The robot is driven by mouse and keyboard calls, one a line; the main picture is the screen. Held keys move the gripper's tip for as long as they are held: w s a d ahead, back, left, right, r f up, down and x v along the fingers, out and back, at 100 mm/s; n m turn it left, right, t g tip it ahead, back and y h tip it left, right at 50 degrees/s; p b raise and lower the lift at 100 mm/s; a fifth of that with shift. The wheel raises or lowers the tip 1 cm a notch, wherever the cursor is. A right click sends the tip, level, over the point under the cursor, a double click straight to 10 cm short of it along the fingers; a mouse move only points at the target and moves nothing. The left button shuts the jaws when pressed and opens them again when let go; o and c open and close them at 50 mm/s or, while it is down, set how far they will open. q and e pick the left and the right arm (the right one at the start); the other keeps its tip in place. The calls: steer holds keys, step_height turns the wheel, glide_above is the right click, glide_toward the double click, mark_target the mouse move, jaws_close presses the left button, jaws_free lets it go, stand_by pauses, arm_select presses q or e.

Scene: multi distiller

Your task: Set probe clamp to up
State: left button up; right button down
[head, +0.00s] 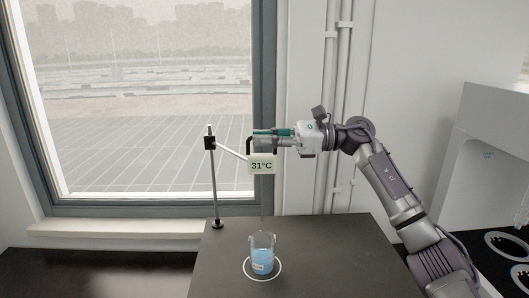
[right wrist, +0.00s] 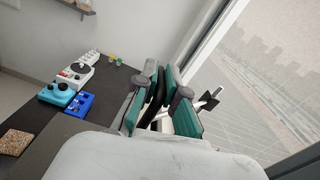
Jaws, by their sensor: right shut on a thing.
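The probe clamp carries a white display (head: 262,165) reading 31°C, with a black handle (head: 249,146) above it. A light arm joins it to the black block (head: 210,143) on an upright metal stand (head: 214,185). A thin probe (head: 262,210) hangs from the display toward a glass beaker (head: 262,254) of blue liquid; whether its tip is inside I cannot tell. My right gripper (head: 263,138) is shut on the clamp's handle, just above the display. In the right wrist view its teal fingers (right wrist: 160,98) close around a dark part. My left gripper is not in view.
The beaker stands in a white ring on the dark raised table (head: 330,250). A window (head: 140,95) is behind the stand. Blue devices (right wrist: 78,104) and a white device (right wrist: 78,68) sit on a dark bench in the right wrist view. A white cabinet (head: 490,150) stands at right.

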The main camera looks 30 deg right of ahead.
steer(key=shift+d+r, duration=0.15)
steer(key=shift+r, duration=0.3)
steer(key=c, duration=1.6)
jaws_free()
steer(key=shift+o, duration=1.8)
steer(key=shift+f, duration=0.2)
steer(key=v, duration=1.1)
steer(key=shift+s+d, duration=0.25)
steer(key=shift+d, duration=0.1)
